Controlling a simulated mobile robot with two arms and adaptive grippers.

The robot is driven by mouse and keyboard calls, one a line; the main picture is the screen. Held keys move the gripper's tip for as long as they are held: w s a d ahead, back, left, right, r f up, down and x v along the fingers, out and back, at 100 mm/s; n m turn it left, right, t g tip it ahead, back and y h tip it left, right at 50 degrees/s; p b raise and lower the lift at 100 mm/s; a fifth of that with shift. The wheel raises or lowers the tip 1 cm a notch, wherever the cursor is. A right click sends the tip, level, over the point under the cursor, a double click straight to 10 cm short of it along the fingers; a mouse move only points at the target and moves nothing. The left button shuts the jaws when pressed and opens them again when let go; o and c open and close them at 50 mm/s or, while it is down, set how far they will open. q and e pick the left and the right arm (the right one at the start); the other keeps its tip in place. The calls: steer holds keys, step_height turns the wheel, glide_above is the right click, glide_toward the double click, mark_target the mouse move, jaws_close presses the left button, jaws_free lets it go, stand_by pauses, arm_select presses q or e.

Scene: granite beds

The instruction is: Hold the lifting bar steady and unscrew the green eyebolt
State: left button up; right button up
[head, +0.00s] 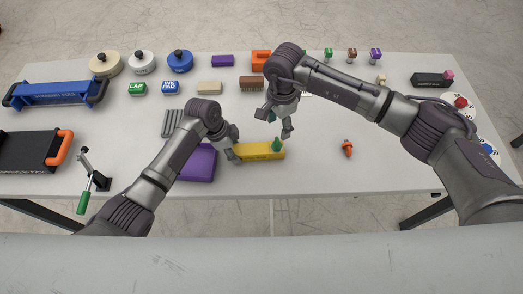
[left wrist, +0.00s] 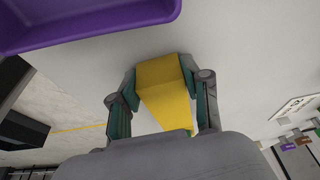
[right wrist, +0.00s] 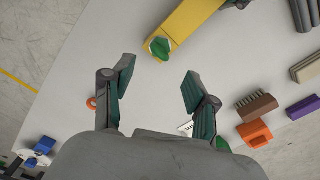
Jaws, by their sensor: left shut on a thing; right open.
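The yellow lifting bar (head: 257,154) lies near the front middle of the table. My left gripper (head: 234,149) is shut on its left end; the left wrist view shows the bar (left wrist: 163,88) between both fingers. The green eyebolt (head: 277,145) stands on the bar's right part, and also shows in the right wrist view (right wrist: 159,47). My right gripper (head: 275,122) is open and empty, above and slightly behind the eyebolt. In the right wrist view the eyebolt is beyond the fingertips, not between them. How far it is screwed in is hidden.
A purple tray (head: 197,166) is just left of the bar. An orange eyebolt (head: 347,149) stands to the right, with bare table around it. A brown brush (head: 251,83) and an orange block (head: 261,60) lie behind. A green-handled crank (head: 84,190) is at the front left edge.

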mark_target(277, 139)
steer(key=shift+f, duration=2.85)
